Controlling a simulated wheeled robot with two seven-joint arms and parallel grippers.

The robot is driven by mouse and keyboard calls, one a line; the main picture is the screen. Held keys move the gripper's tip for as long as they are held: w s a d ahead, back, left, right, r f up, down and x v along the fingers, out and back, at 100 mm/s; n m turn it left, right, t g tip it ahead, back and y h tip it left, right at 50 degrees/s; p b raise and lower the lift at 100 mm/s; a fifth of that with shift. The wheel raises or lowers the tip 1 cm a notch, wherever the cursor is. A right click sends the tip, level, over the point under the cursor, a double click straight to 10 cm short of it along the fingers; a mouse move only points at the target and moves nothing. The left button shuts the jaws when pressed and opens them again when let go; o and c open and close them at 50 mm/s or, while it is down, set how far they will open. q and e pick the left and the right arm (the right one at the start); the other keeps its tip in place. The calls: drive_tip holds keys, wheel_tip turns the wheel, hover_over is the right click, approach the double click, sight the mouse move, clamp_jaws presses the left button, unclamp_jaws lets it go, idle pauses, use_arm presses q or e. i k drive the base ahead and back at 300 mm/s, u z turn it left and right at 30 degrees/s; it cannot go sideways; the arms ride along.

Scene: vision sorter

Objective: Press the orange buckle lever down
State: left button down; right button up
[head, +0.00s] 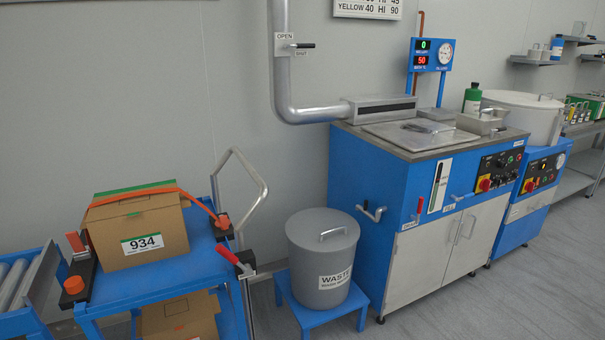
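A cardboard box (140,230) labelled 934 stands on a blue cart (150,285) at the left, with an orange strap (140,195) over its top. An orange lever-like piece (76,242) stands up, slightly tilted, from a black base at the box's left side. Another orange piece (222,221) sits on a black mount at the strap's right end. I cannot tell for sure which one is the buckle lever. Neither of my grippers shows in the head view.
An orange knob (74,285) is at the cart's front left. A red-gripped handle (229,255) and a grey bar frame (248,180) are at its right. A grey waste bin (320,250) and blue machine cabinet (375,170) stand further right. Rollers (12,280) are at far left.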

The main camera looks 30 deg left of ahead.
sight(73, 237)
drive_tip(key=i, duration=1.25)
drive_tip(key=u, duration=1.85)
drive_tip(key=k, duration=0.55)
drive_tip(key=u, duration=1.9)
drive_tip(key=i, duration=1.5)
drive_tip(key=z, duration=0.25)
